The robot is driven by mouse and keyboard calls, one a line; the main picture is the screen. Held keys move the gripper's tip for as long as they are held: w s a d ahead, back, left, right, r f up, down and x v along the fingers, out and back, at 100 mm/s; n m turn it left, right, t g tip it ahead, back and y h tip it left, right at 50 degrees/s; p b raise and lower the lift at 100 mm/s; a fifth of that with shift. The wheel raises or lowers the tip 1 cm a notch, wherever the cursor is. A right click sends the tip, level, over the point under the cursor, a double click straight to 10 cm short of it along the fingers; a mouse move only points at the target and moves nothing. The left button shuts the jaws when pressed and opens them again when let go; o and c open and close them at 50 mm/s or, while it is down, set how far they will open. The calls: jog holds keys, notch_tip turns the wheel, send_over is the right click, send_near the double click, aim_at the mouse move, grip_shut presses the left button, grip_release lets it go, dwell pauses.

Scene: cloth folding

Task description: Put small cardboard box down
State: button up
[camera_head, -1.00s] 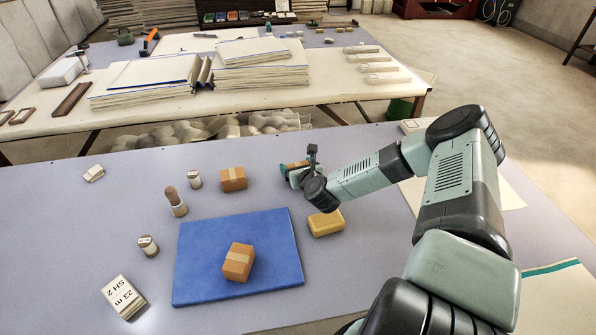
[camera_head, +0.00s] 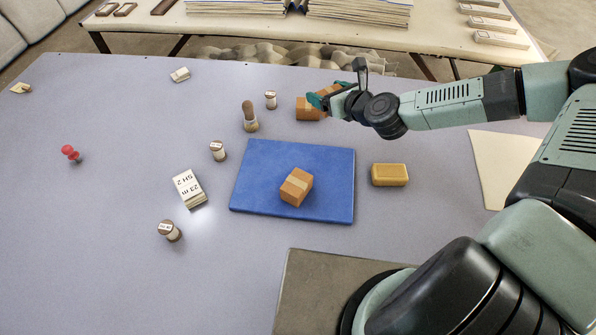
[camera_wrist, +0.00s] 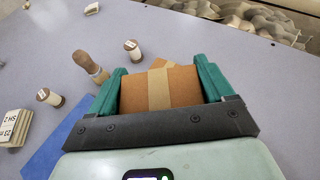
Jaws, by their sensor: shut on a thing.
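My gripper (camera_head: 328,97) is shut on a small cardboard box (camera_wrist: 161,90) with a tan tape strip, seen between the green fingers in the wrist view. In the head view the fingers mostly hide this box. A second cardboard box (camera_head: 305,110) stands on the table just left of my gripper. Part of it shows behind the held box in the wrist view. I cannot tell whether the two touch, or how high the held box is. A third cardboard box (camera_head: 296,187) sits on the blue mat (camera_head: 262,157).
Left of the gripper stand a spool (camera_head: 271,99) and a wooden-handled tool (camera_head: 250,117). A yellow block (camera_head: 389,175) lies right of the mat. A label stack (camera_head: 189,189), more spools and a red pin (camera_head: 70,153) lie farther left. The table's back edge is close behind the gripper.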

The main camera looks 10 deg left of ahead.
jog(key=s+a+n+g+y, duration=0.4)
jog(key=s+a+n, duration=0.1)
jog(key=s+a, duration=0.3)
jog(key=g, duration=0.1)
send_over(294, 150)
jog(key=f, duration=0.5)
jog(key=shift+a+f, duration=0.15)
jog(key=shift+a, duration=0.25)
jog(key=shift+f, duration=2.05)
jog(key=o, duration=1.1)
jog(key=shift+f, duration=0.15)
jog(key=shift+d+r, duration=0.25)
jog(key=shift+d, duration=0.1)
jog(key=v, duration=1.1)
jog(key=shift+s+r, duration=0.1)
jog(key=shift+r, duration=0.15)
